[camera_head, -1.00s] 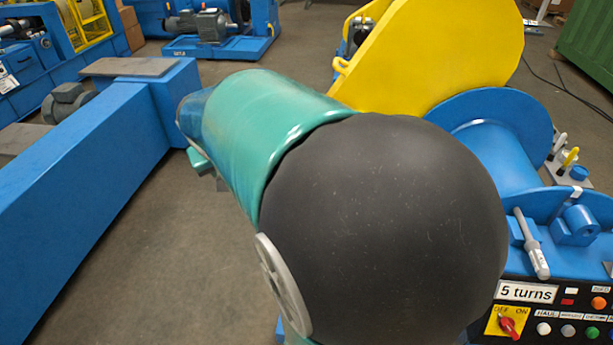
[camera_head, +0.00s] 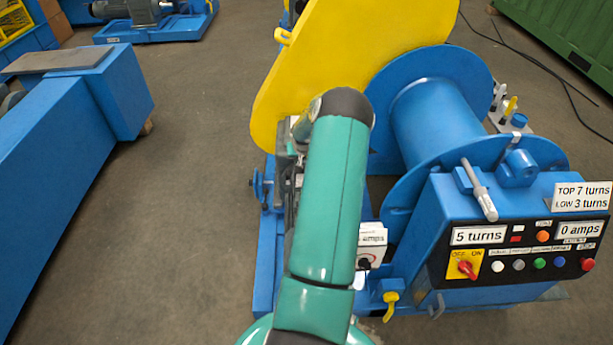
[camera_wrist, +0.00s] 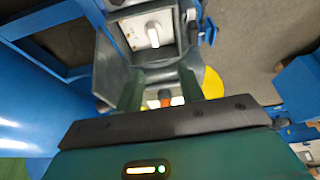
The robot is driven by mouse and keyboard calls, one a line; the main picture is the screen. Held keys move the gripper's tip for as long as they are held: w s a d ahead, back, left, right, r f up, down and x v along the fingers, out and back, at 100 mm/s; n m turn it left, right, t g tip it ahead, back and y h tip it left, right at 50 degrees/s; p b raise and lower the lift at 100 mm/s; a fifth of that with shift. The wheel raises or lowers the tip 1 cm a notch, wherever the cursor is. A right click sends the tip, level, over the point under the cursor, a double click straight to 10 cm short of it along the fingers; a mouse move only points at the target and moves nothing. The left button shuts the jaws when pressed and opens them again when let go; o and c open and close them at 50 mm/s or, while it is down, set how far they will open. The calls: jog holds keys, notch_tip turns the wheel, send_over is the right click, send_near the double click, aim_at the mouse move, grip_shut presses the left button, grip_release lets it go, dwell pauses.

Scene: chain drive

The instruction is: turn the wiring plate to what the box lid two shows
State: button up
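My gripper (camera_wrist: 161,76) shows in the wrist view with its two green fingers apart and no object clearly held between them. Just beyond the fingertips is a grey metal housing. A pale plate (camera_wrist: 138,32) with a white knob (camera_wrist: 153,34) is set in it; I cannot tell for sure that this is the wiring plate. In the head view, my green arm covers the middle of the machine, and my gripper cannot be made out. A small white box (camera_head: 371,238) marked "amps", with a dark knob, is partly hidden beside my arm. I cannot identify box lid two.
A blue winch drum (camera_head: 430,120) and yellow guard (camera_head: 325,65) stand behind my arm. The control panel (camera_head: 520,250) reads "5 turns" and "0 amps"; a sign (camera_head: 582,197) reads "TOP 7 turns, LOW 3 turns". The floor (camera_head: 170,220) at left is clear.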

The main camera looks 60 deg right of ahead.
jog(key=x, duration=0.5)
jog(key=s+x, duration=0.1)
jog(key=x, duration=0.9)
jog(key=shift+s+d+f, duration=0.15)
jog(key=shift+f, duration=0.05)
jog(key=shift+c, duration=0.2)
grip_shut()
